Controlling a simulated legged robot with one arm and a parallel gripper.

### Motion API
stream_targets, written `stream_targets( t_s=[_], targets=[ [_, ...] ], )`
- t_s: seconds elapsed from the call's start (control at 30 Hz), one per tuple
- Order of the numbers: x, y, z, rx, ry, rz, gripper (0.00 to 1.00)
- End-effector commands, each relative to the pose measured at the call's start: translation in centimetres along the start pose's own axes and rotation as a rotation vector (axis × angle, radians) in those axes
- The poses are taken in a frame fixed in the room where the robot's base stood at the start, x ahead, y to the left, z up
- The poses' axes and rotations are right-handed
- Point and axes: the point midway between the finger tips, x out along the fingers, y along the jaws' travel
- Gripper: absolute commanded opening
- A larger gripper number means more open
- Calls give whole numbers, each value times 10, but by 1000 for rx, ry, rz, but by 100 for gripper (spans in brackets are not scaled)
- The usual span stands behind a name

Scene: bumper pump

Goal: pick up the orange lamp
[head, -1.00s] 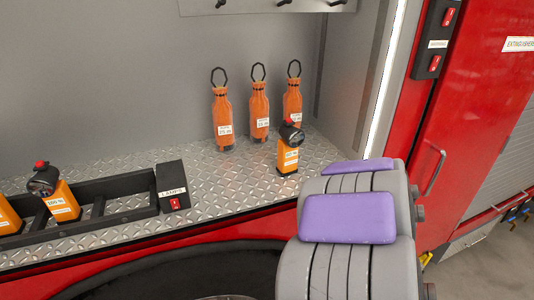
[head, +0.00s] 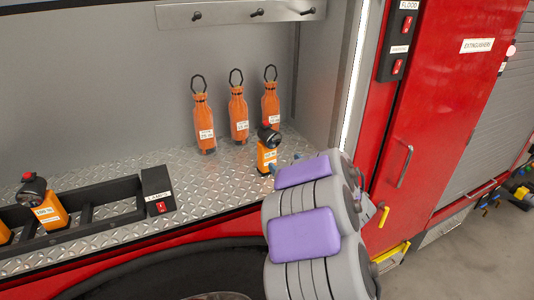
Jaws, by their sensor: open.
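An orange lamp (head: 267,157) with a black head and a white label stands upright on the metal deck, near its front edge. More orange lamps stand in the black rack at the left; one (head: 49,214) shows with a black head and red top, another is cut off by the picture edge. My grey arm with purple pads reaches up from the bottom. Small blue-grey tips of my gripper (head: 284,162) show just right of the lone lamp, open. The rest of my gripper is hidden behind my arm, and whether it touches the lamp cannot be told.
Several orange bottles with black loops, one of them here (head: 239,115), stand behind the lamp. The black rack (head: 103,217) and its labelled switch box (head: 157,190) are at the left. A grey side wall and a red door (head: 440,120) bound the right.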

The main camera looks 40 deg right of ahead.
Motion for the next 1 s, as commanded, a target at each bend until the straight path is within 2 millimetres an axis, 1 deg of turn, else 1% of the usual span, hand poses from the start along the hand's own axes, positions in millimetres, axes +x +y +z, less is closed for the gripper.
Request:
stream_targets(
  t_s=[0.03, 0.1, 0.2, 0.3, 0.57, 0.67, 0.9, 1.0],
  targets=[
    [10, -1, 0, 0, 2, -5, 92],
    [24, -2, 0, 1, 4, -4, 92],
    [41, -3, -1, -1, 3, -3, 92],
    [54, -2, -2, -3, 4, -2, 92],
    [66, -1, -1, 0, -1, 1, 92],
    [76, -2, -4, 0, 2, -2, 92],
    [108, -3, -9, -1, 3, -1, 92],
    [115, -3, -10, -2, 4, -1, 92]
  ],
)
